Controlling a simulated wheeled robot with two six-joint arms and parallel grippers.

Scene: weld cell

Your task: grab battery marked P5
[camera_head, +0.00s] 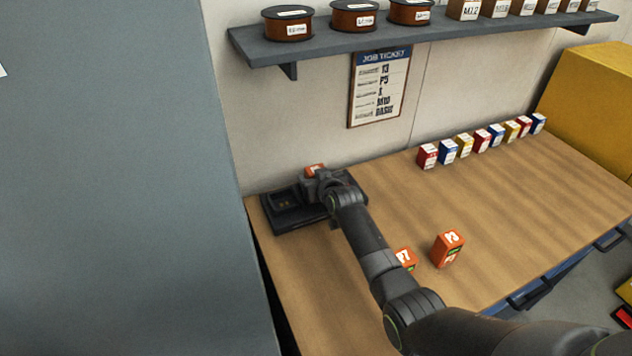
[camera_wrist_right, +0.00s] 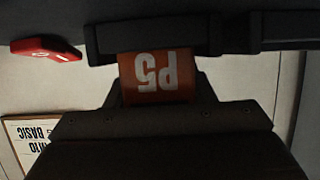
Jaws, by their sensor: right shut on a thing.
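The battery marked P5 (camera_wrist_right: 155,75) is orange, and its label reads upside down in the right wrist view. In the head view its orange top (camera_head: 314,169) shows just behind my right gripper (camera_head: 318,182), at the black charger dock (camera_head: 283,222) near the wall. My right gripper (camera_wrist_right: 158,98) is shut on this battery. The battery's lower part is hidden, so I cannot tell whether it still sits in the dock. Two other orange batteries stand on the bench: one (camera_head: 449,248) in the open, one (camera_head: 406,258) partly behind my right arm. My left gripper is not in view.
A row of small coloured boxes (camera_head: 481,141) stands along the back of the bench. A job ticket (camera_head: 379,88) listing P5 hangs below a shelf (camera_head: 330,44) with spools and boxes. A grey panel (camera_head: 120,200) fills the left. The bench's right middle is clear.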

